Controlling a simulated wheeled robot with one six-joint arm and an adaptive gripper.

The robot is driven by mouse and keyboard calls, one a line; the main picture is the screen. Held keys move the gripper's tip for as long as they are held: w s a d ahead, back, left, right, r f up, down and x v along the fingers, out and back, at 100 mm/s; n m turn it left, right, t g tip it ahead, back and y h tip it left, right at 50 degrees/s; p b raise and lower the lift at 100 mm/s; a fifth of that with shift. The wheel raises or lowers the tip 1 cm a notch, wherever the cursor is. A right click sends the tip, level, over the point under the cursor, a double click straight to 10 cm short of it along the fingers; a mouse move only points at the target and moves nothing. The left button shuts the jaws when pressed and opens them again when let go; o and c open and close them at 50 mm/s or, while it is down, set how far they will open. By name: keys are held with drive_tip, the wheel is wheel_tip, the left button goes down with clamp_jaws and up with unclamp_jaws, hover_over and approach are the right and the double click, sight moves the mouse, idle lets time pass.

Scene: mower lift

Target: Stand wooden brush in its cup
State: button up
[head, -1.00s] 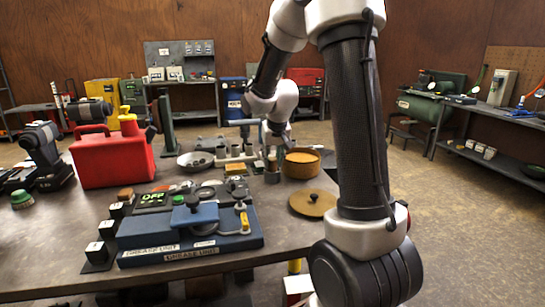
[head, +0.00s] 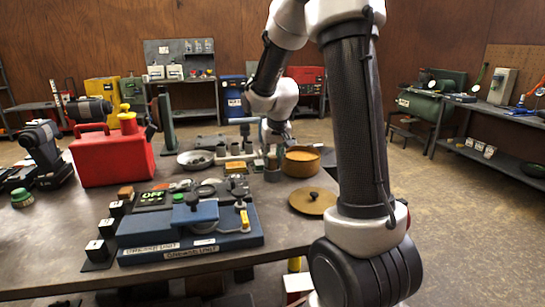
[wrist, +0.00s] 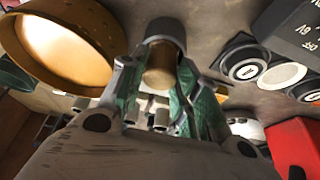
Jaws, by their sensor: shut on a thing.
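The wooden brush (wrist: 160,68) shows as a short tan cylinder between the green-padded fingers of my gripper (wrist: 160,95) in the wrist view. My gripper is shut on it. The far end of the brush overlaps the mouth of a dark grey cup (wrist: 166,32); how deep it reaches inside is hard to tell. In the head view the cup (head: 272,174) stands upright on the table, left of the round tan pot. My gripper (head: 274,150) points down right above it. The brush is mostly hidden there by the fingers.
The tan pot (head: 302,163) stands close to the right of the cup, and its round lid (head: 313,201) lies in front. A metal bowl (head: 195,159) and small grey cups are to the left. A blue unit (head: 190,235) and red can (head: 112,158) occupy the left table.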

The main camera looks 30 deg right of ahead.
drive_tip(key=shift+f, duration=0.55)
drive_tip(key=o, duration=0.6)
drive_tip(key=shift+v, duration=5.5)
drive_tip(key=s+a+n, duration=0.1)
drive_tip(key=s+a, duration=0.1)
drive_tip(key=s, duration=0.7)
drive_tip(key=s+a+r+n, duration=0.1)
drive_tip(key=s+a, duration=0.1)
drive_tip(key=s, duration=0.6)
drive_tip(key=s+a+r+n+y, duration=0.1)
drive_tip(key=s+a, duration=0.1)
drive_tip(key=s, duration=0.7)
drive_tip(key=shift+s, duration=0.3)
